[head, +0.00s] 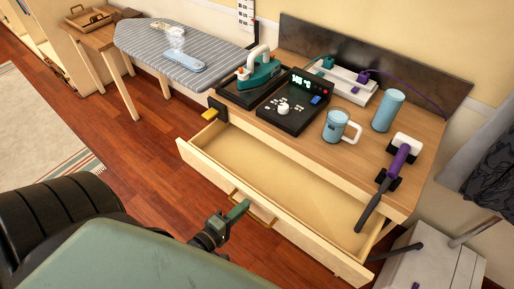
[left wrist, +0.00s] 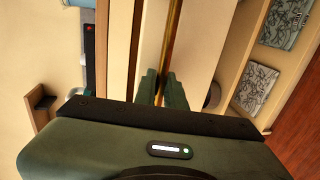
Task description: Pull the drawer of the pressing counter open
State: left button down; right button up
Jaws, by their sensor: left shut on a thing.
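The pressing counter (head: 300,62) has a wooden top, and its wide pale drawer (head: 320,253) stands well open with an empty-looking inside. A brass bar handle (head: 262,215) runs along the drawer front. My left gripper (head: 240,209) is at this handle, with its green fingers closed on the bar. In the left wrist view the fingers (left wrist: 156,86) close around the brass bar (left wrist: 174,40), which runs up the picture between pale panels. My right gripper is not in view.
On the counter stand a teal iron (head: 260,72), a black control unit (head: 293,103), a blue mug (head: 336,126), a blue cylinder (head: 388,110) and a purple-handled tool (head: 398,160), its dark end overhanging the drawer. An ironing board (head: 150,45) stands left. A grey box (head: 430,262) is at lower right.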

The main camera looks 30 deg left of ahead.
pick_arm(q)
jog(key=f+v, duration=0.1)
jog(key=v, duration=0.6)
jog(key=shift+s+f, duration=0.25)
jog(key=shift+s, duration=0.25)
jog(key=c, duration=1.5)
grip_release()
jog(key=shift+a, duration=0.1)
jog(key=v, duration=0.7)
jog(key=shift+s+b, duration=0.35)
